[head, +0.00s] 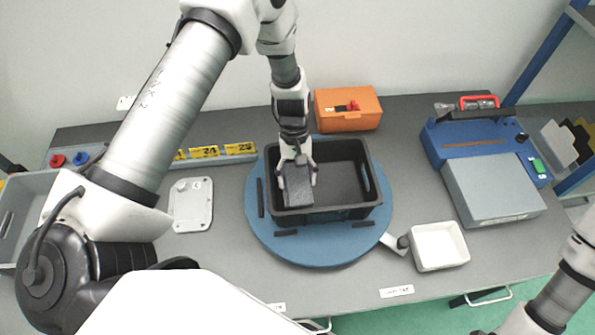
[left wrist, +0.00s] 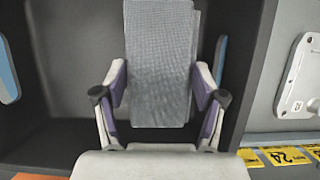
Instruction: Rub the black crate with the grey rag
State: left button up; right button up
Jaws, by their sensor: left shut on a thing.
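The black crate (head: 345,150) stands open on a round blue turntable (head: 260,222) in the middle of the bench. My left gripper (head: 298,170) reaches down over the crate's left part and is shut on the grey rag (head: 298,190). The rag looks like a flat, dark grey folded pad. In the left wrist view, the rag (left wrist: 160,60) sits between the two fingers of the gripper (left wrist: 160,85), with the crate's dark walls (left wrist: 62,70) around it. Whether the rag touches the crate cannot be told. My right gripper is out of view.
An orange case (head: 348,120) stands behind the crate. A white tray (head: 440,262) is at the front right, near the turntable. A blue and grey machine (head: 490,180) stands at the right. A light metal plate (head: 190,215) lies to the left, with yellow number labels (head: 204,152) behind it.

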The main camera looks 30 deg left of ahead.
pick_arm(q)
notch_tip(320, 180, up, 3)
jog(key=shift+a+f+p, duration=0.1)
jog(key=shift+f+p, duration=0.1)
jog(key=shift+p, duration=0.5)
jog(key=shift+r, duration=1)
